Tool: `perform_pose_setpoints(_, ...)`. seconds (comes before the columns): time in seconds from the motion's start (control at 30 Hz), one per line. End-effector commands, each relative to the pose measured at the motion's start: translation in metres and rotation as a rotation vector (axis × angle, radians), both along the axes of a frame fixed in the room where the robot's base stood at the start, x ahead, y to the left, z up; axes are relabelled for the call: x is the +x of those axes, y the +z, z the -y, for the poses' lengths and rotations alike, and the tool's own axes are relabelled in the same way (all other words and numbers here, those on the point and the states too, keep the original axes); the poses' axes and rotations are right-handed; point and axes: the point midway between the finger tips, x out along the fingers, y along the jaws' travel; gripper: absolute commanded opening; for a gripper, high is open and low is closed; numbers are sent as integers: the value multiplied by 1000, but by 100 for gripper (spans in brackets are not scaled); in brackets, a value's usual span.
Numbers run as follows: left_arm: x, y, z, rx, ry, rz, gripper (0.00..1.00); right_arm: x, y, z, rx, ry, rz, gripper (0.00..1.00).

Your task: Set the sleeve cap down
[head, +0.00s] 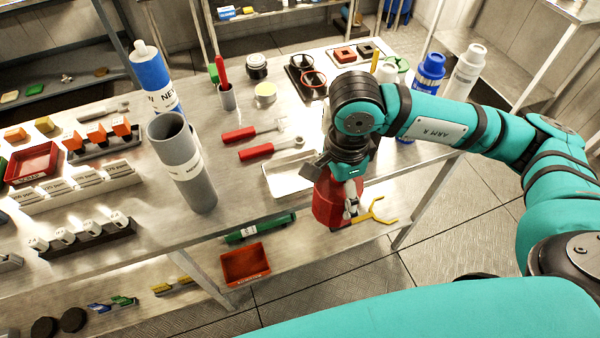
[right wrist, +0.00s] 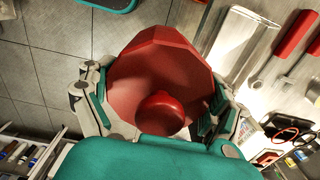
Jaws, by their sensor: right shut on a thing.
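The sleeve cap (head: 327,203) is a red, many-sided piece with a round knob, seen clearly in the right wrist view (right wrist: 155,62). My right gripper (head: 345,188) is shut on it, with one finger on each side in the right wrist view. In the head view the cap hangs below the gripper by the front edge of the table, beside a shallow metal tray (head: 273,182). I cannot tell whether it touches anything beneath. My left gripper is not in view.
A grey open cylinder (head: 185,165) and a blue-and-white bottle (head: 150,75) stand left on the table (head: 225,185). Red-handled tools (head: 258,153) lie behind the tray. Blue (head: 430,72) and white bottles (head: 466,68) stand right. A red bin (head: 246,264) sits on the lower shelf.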

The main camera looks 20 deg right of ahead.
Motion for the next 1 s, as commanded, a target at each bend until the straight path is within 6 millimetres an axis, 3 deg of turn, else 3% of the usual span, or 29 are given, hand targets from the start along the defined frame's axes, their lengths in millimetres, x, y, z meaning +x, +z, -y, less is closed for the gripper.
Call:
perform_pose_setpoints(0.2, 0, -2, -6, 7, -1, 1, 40, -6, -13, 5, 9, -660, -14, 58)
perform_pose_setpoints(0.4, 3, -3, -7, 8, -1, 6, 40, -9, -19, 11, 5, -1046, -17, 58)
perform_pose_setpoints(0.53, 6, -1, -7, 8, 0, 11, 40, -6, -19, 12, 5, -1149, -17, 58)
perform_pose_setpoints(0.63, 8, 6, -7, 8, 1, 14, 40, 8, -18, 8, 5, -1169, -19, 58)
perform_pose_setpoints(1.0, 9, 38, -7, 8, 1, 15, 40, 100, -25, -22, 3, -1165, -19, 58)
